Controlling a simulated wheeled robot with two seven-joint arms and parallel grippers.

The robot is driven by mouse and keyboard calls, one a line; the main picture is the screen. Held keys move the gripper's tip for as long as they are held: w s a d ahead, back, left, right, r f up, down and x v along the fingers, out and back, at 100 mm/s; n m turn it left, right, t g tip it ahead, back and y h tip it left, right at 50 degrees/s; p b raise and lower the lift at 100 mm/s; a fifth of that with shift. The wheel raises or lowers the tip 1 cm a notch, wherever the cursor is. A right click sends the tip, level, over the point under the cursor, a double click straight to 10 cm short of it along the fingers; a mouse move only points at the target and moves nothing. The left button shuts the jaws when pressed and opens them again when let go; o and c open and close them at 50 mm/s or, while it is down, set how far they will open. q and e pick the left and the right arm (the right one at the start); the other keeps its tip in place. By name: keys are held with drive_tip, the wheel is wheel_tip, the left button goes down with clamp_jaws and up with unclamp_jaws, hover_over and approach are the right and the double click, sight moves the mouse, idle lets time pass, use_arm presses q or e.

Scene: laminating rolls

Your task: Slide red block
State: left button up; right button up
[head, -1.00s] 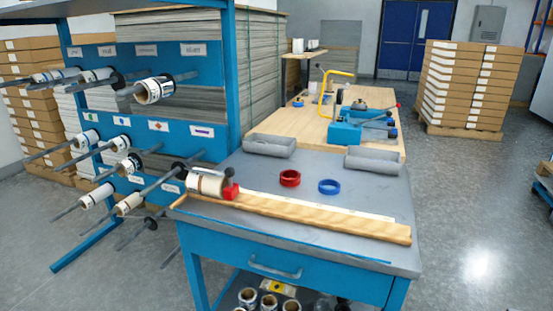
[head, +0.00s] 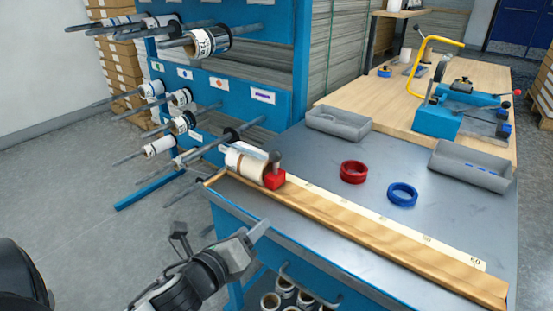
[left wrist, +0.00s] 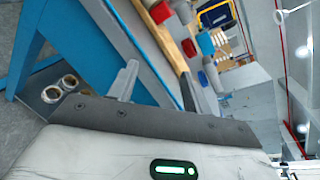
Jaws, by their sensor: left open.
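The red block (head: 274,179) sits at the left end of the wooden rail with the measuring strip on the table, against a white roll (head: 246,160). A dark knob stands above the block. What looks like the same block shows near the top of the left wrist view (left wrist: 160,12). My left gripper (head: 258,230) is in front of the table's front edge, lower than and apart from the block. It is open and empty. My right gripper is not in view.
The wooden rail (head: 370,235) runs along the table's front. A red ring (head: 353,172), a blue ring (head: 402,195) and two grey trays (head: 338,123) (head: 470,166) lie behind it. A blue rack (head: 270,70) with rolls on rods stands left. Several rolls sit below the table.

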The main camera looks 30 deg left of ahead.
sight(272, 160)
use_arm(q)
drive_tip(key=w+a+r+m+t+y, duration=0.1)
drive_tip(key=w+a+r+m+t, duration=0.2)
drive_tip(key=r+m, duration=0.55)
drive_tip(key=shift+m+g, duration=0.4)
drive_tip(key=shift+m, duration=0.45)
drive_tip(key=w, duration=0.5)
drive_tip(key=w+a+f, duration=0.1)
drive_tip(key=w, duration=0.4)
drive_tip(key=w+a+f, duration=0.1)
drive_tip(key=w, duration=0.3)
drive_tip(key=shift+w+a, duration=0.15)
drive_tip(key=shift+w, duration=0.25)
clamp_jaws()
